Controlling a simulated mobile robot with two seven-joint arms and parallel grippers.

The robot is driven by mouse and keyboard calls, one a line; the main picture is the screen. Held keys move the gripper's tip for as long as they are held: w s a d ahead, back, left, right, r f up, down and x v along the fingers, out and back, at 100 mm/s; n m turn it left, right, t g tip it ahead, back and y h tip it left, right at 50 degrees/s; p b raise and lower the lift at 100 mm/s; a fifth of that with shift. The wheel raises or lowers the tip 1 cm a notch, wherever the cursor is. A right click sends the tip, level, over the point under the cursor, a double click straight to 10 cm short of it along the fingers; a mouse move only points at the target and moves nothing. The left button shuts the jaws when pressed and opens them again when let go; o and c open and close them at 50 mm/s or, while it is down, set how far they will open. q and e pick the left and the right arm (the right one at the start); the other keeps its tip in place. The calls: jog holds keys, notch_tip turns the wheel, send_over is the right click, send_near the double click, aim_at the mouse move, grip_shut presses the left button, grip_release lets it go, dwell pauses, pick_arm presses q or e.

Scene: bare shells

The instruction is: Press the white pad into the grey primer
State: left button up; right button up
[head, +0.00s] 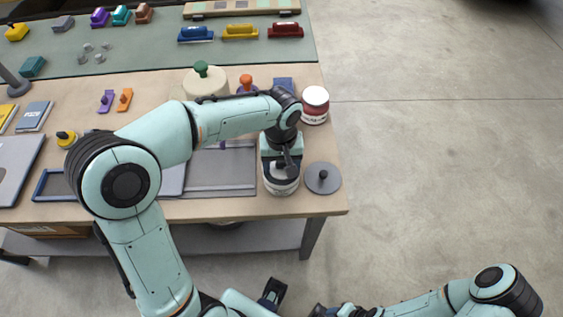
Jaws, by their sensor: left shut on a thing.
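My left gripper (283,168) points down over an open tub (281,188) with a pale label near the table's front right corner. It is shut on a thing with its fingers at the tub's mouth. The white pad and the grey primer inside cannot be made out, as the gripper and wrist cover the opening. A round grey lid with a dark knob (323,180) lies just right of the tub. My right gripper (322,311) is low at the bottom edge, partly cut off and away from the table; its jaws are unclear.
A red-and-white jar (315,104) stands behind at the table's right edge. A cream pot with a green knob (205,80) and a grey tray (222,178) are left. Coloured blocks (240,31) line the back mat. Open floor (440,130) lies right.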

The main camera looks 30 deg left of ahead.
pick_arm(q)
jog(key=shift+r+p, duration=2.25)
jog(key=shift+r, duration=1.3)
pick_arm(e)
notch_tip(320, 180, up, 5)
jog(key=w, duration=0.3)
jog(key=shift+r, duration=0.15)
pick_arm(q)
jog(key=shift+s+f, duration=0.1)
pick_arm(e)
jog(key=shift+s, duration=0.25)
